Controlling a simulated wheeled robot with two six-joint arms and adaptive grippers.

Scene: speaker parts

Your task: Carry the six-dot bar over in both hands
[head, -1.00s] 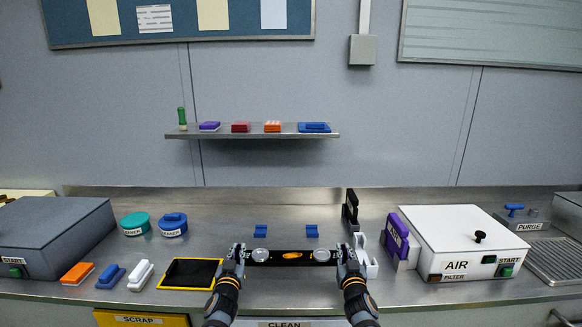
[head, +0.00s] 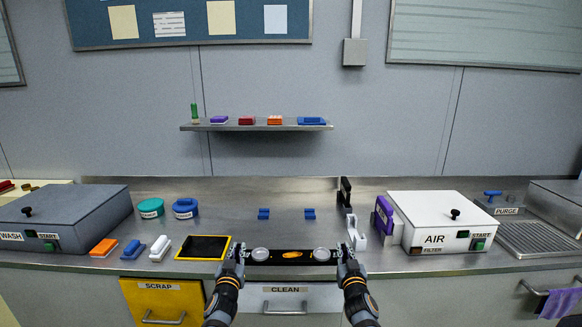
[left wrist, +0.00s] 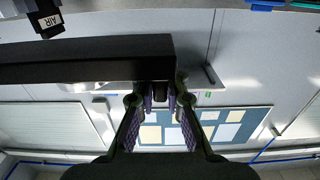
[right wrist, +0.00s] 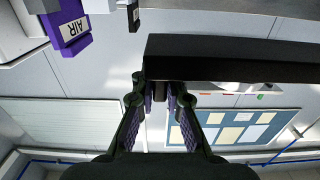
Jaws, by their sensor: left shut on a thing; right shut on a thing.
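The black bar (head: 277,258) has two round pale discs and an orange oval on its face. No six-dot mark can be made out. My left gripper (head: 239,255) is shut on its left end and my right gripper (head: 345,255) on its right end. The bar is held level, at the front edge of the bench in the head view. In the left wrist view the bar (left wrist: 75,70) runs left from the jaws. In the right wrist view the bar (right wrist: 235,58) runs right from the jaws.
Two small blue holders (head: 263,214) (head: 309,214) stand on the bench beyond the bar. A yellow-framed black pad (head: 203,247) lies left, the white AIR box (head: 430,220) right. A white dispenser (head: 356,232) stands near my right gripper. CLEAN drawer (head: 290,298) is below.

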